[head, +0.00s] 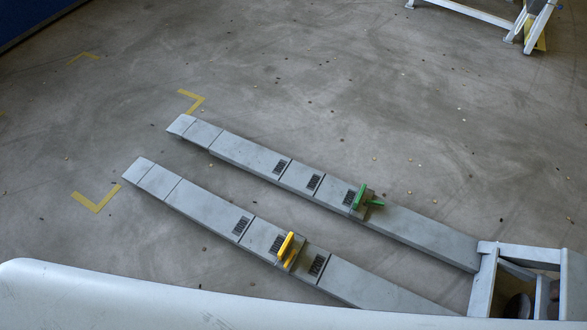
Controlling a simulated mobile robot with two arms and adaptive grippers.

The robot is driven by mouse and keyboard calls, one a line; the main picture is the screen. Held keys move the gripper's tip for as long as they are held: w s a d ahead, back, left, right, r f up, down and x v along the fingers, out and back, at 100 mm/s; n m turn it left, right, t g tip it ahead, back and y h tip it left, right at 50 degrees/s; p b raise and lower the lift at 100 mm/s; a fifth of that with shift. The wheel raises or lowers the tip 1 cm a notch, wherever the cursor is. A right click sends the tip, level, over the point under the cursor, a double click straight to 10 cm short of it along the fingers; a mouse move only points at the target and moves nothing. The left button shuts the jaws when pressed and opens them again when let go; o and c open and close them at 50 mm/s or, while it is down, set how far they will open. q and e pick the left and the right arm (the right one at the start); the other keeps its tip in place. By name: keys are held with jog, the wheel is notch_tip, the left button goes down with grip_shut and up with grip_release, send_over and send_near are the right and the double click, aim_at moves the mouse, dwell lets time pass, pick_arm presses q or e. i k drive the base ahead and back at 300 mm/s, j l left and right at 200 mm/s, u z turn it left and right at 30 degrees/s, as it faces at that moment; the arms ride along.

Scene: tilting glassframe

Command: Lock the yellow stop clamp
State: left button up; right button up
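The yellow stop clamp (287,247) sits on the nearer grey beam (200,205), in the lower middle of the head view. Its yellow lever stands up from a grey block, beside dark printed markings. Whether it is locked cannot be told. A green clamp (361,196) sits on the farther beam (245,155), with a green handle sticking out to the right. Neither of my grippers is in view.
Both beams run from upper left to a grey frame (484,285) at lower right. Yellow corner marks (97,203) lie on the concrete floor (330,75). A white structure (470,12) stands at the top right. The floor beyond the beams is mostly clear.

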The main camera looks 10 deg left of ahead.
aim_at(294, 252)
jog(key=k+l+u, duration=0.1)
jog(key=k+u, duration=0.2)
jog(key=k, duration=0.6)
